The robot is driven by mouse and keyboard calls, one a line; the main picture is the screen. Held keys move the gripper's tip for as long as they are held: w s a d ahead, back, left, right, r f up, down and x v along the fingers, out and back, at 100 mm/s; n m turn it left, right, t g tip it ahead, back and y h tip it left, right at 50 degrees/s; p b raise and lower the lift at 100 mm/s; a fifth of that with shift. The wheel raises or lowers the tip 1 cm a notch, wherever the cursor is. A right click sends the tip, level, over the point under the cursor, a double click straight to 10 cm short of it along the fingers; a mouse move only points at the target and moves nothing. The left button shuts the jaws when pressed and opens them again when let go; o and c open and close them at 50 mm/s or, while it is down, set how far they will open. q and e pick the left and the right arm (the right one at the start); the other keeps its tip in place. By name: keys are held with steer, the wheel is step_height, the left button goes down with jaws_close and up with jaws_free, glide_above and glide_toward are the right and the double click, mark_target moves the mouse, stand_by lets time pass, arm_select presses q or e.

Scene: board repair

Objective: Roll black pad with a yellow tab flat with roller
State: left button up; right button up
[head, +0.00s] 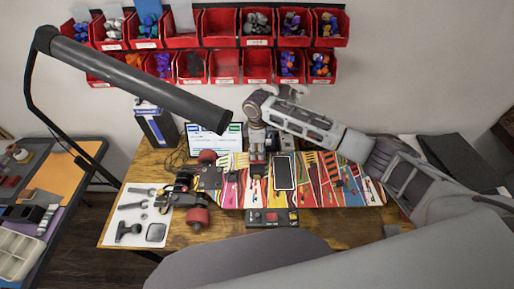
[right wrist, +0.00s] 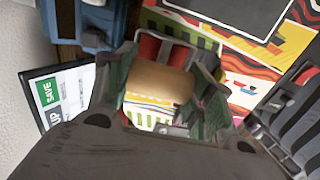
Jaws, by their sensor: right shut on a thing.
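My right gripper (head: 257,168) reaches down over the colourful board (head: 345,190) in the head view. In the right wrist view its fingers (right wrist: 165,95) are shut on a tan, rounded piece with red beside it, which looks like the roller (right wrist: 158,82). The board's patterned surface shows just beyond it; I cannot tell whether the roller touches it. A black rectangular pad with a pale border (head: 285,172) lies on the board, right of the gripper. It also shows at the top of the right wrist view (right wrist: 245,12). I cannot make out a yellow tab. My left gripper is out of view.
A truck with red wheels (head: 197,216) stands at the board's left end. A white sheet with tools (head: 130,222) lies further left. A small dark box (head: 272,218) sits in front of the board. A screen (head: 214,138) stands behind. A lamp arm (head: 130,80) hangs overhead.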

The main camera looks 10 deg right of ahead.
steer(key=shift+s+a, duration=0.2)
steer(key=shift+s, duration=0.95)
steer(key=shift+s, duration=0.1)
steer(key=shift+s+a+f, duration=0.1)
steer(key=shift+s+a, duration=0.05)
steer(key=shift+s, duration=0.5)
steer(key=shift+s+a+f, duration=0.1)
steer(key=shift+s, duration=0.5)
steer(key=shift+w, duration=0.1)
steer(key=shift+w+d+r, duration=0.1)
steer(key=shift+w+d, duration=0.05)
steer(key=shift+w, duration=0.45)
steer(key=shift+w+d, duration=0.1)
steer(key=shift+w, duration=0.5)
steer(key=shift+w, duration=0.1)
steer(key=shift+w+d+r, duration=0.1)
steer(key=shift+w+d, duration=0.05)
steer(key=shift+w, duration=0.5)
steer(key=shift+w+d+r, duration=0.1)
steer(key=shift+w, duration=0.5)
